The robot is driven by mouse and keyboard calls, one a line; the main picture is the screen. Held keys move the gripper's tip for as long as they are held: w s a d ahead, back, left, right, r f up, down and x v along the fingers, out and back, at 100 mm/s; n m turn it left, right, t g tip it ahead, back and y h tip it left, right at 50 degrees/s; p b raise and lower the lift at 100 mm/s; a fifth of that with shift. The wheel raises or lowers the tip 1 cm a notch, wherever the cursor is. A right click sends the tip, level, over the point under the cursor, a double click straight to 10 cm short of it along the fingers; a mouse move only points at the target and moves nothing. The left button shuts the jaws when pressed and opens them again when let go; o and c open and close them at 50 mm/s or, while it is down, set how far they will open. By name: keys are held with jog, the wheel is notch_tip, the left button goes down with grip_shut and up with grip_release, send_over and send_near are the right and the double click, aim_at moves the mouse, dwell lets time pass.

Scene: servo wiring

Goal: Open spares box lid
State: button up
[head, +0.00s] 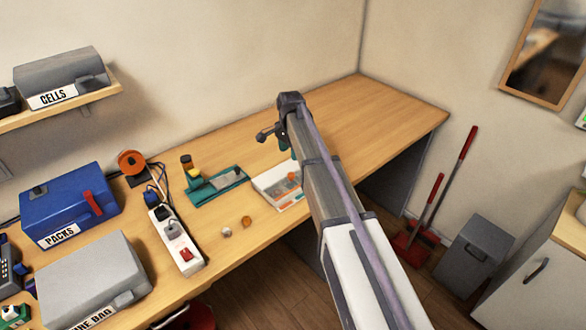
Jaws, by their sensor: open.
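A shallow white box (265,187) lies on the wooden bench just left of my arm. No label shows on it, so I cannot be sure that it is the spares box. Orange and grey shapes show inside its rim or through its top. Whether a clear lid covers it is too small to tell. My arm hides its right side. My gripper (265,134) appears as a small dark part at the arm's far end, beyond the box in the picture and apart from it. It is open, and nothing shows in it.
A green tray (232,179), a white power strip (175,242), a blue PACKS case (70,202) and a grey fire bag box (95,275) stand on the bench to the left. Two small round pieces lie near the front edge. The bench's far right is clear.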

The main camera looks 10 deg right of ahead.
aim_at(291, 173)
notch_tip(291, 173, down, 11)
jog(key=b, duration=1.1)
jog(key=shift+s+f, duration=0.1)
jog(key=shift+d, duration=0.1)
grip_shut()
